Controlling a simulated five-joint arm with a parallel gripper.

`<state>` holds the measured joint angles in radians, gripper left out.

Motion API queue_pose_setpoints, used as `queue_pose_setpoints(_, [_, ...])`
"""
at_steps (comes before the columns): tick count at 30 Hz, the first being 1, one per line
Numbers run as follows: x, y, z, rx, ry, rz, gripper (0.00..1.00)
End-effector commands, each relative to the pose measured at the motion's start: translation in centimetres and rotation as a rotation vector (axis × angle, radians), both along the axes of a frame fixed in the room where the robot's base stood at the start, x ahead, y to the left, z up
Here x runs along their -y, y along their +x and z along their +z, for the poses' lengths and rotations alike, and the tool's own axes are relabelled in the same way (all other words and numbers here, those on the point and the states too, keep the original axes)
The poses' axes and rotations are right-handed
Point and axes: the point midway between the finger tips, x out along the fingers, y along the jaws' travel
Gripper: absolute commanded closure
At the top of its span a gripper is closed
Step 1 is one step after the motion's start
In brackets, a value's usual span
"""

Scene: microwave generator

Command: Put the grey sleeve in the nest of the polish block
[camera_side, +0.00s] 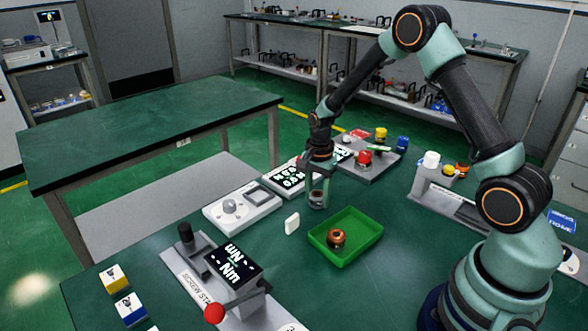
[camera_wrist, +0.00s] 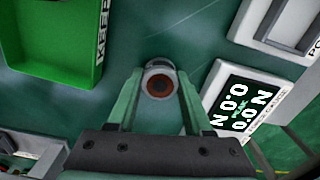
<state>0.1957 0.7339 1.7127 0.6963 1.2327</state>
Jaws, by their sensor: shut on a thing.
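My gripper (camera_side: 318,190) points down over the green bench, and its fingers are shut on the grey sleeve (camera_side: 318,201). In the wrist view the sleeve (camera_wrist: 160,66) stands between the fingertips (camera_wrist: 160,84), with a brown, round end facing the camera. I cannot tell whether its bottom touches the bench. The polish block appears to be the white block (camera_side: 242,216) left of my gripper, with a round knob and a square recess on top. Its partly cut-off label shows in the wrist view, where the block (camera_wrist: 262,38) is at the upper right.
A green tray (camera_side: 362,243) holding a copper-brown part (camera_side: 336,238) is just right of the sleeve. A small white piece (camera_side: 292,223) stands between block and tray. A display unit (camera_side: 287,180) is behind the block. A red-knobbed lever press (camera_side: 215,312) is at the front.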

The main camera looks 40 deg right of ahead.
Motion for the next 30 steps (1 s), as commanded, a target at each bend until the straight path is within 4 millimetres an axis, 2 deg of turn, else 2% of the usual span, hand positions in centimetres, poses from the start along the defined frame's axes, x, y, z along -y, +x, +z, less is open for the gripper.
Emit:
queue_pose_setpoints(13, [0.0,0.1,-0.6,0.001,0.000,0.000,1.00])
queue_pose_setpoints(14, [0.0,0.0,-0.6,0.001,0.000,0.000,0.45])
queue_pose_setpoints(15, [0.0,0.1,-0.6,0.001,-0.001,0.000,0.30])
queue_pose_setpoints(16, [0.0,0.1,-0.6,0.001,-0.001,0.000,0.19])
queue_pose_setpoints(26, [0.0,0.1,-0.4,0.002,-0.001,0.000,0.19])
queue_pose_setpoints(30, [0.0,0.1,0.6,0.003,-0.001,0.000,0.19])
